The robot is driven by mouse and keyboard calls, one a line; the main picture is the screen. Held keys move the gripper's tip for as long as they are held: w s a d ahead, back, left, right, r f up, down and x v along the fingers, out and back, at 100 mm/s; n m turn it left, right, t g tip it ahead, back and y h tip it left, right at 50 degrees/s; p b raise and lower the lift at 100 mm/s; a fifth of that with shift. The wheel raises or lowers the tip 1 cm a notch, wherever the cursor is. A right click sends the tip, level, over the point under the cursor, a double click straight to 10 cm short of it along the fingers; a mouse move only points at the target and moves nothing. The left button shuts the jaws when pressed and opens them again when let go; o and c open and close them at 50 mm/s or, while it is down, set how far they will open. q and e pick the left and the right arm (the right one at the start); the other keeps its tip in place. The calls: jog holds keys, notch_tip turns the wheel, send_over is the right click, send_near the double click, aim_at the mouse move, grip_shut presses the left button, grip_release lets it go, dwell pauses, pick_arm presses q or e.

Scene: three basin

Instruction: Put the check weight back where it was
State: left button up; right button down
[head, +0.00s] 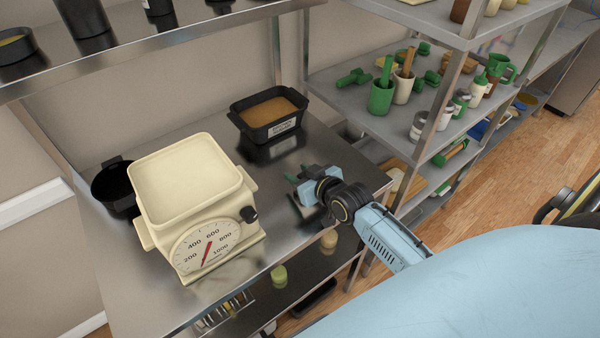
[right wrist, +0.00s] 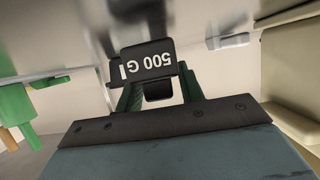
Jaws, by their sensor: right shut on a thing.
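The check weight (right wrist: 148,62) is a dark block marked "500 G" in the right wrist view, its lettering upside down. My right gripper (head: 298,176) is shut on it, with one green finger on each side. In the head view the gripper is over the steel table, right of the cream scale (head: 190,180) and in front of the black loaf pan (head: 268,125). The weight cannot be made out there. The scale's top tray is empty. My left gripper is not in view.
A black pot (head: 110,188) stands behind the scale at the left. The steel table (head: 235,155) is bare between scale and pan. A shelf rack (head: 345,85) with green and cream items stands to the right. An upper shelf (head: 180,35) overhangs the table's back.

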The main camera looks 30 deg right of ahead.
jog(key=shift+s+f, duration=0.1)
jog(key=shift+f, duration=0.2)
jog(key=c, duration=0.9)
grip_release()
jog(key=shift+s+a+f, duration=0.1)
jog(key=shift+s+f, duration=0.05)
jog(key=shift+f, duration=0.15)
jog(key=shift+r, duration=0.25)
jog(key=v, duration=0.6)
jog(key=r+p+v, duration=0.1)
jog(key=v, duration=0.5)
jog(key=shift+w, duration=0.2)
